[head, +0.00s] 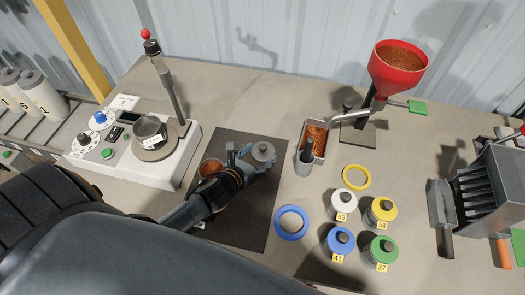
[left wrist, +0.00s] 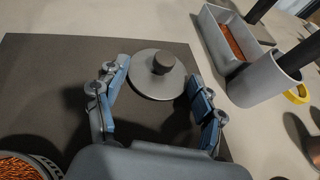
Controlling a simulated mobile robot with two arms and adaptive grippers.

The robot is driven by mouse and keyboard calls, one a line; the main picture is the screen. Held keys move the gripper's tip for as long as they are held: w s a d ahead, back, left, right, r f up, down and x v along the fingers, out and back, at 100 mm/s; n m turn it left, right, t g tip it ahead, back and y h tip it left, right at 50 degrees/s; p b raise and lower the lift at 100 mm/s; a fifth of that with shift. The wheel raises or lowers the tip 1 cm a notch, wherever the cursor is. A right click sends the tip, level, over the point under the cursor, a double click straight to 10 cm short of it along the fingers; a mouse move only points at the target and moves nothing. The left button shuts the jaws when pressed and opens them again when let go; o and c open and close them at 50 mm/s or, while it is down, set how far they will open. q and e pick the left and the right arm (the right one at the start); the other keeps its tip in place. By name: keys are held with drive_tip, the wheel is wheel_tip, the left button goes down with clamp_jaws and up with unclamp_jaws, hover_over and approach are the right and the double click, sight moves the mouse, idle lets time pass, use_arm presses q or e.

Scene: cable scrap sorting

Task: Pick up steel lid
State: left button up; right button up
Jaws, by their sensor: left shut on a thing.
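The steel lid (head: 263,152) is a grey disc with a round knob, over the dark mat (head: 252,215). In the left wrist view the steel lid (left wrist: 158,75) lies between my left gripper's fingertips (left wrist: 160,78), which close on its rim from both sides. In the head view my left gripper (head: 259,155) reaches in from the lower left and is shut on the lid. A shadow lies on the mat beside the lid. An open pot of copper granules (head: 211,168) stands left of the gripper, partly hidden by my arm. My right gripper is not in view.
A scale-like machine (head: 150,155) stands left of the mat. A tray of copper scrap (head: 316,138) and a red funnel (head: 399,68) stand to the right. Several numbered jars (head: 341,240), a blue ring (head: 292,222) and a yellow ring (head: 356,177) occupy the front right.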

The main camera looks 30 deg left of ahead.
sight(259, 158)
use_arm(q)
drive_tip(key=shift+r, duration=0.5)
wheel_tip(259, 158, up, 2)
drive_tip(key=shift+s+r, duration=0.1)
drive_tip(key=shift+r, duration=0.1)
drive_tip(key=s+d+r+b, duration=0.2)
drive_tip(key=s+d+r, duration=0.4)
drive_tip(key=s+r, duration=0.5)
drive_tip(key=w+r+y+b, duration=0.1)
drive_tip(key=w+r, duration=0.4)
drive_tip(key=w, duration=0.3)
drive_tip(key=shift+w+a+n, duration=0.15)
drive_tip(key=shift+w+n, duration=0.05)
drive_tip(key=shift+n, duration=0.2)
drive_tip(key=shift+f, duration=0.1)
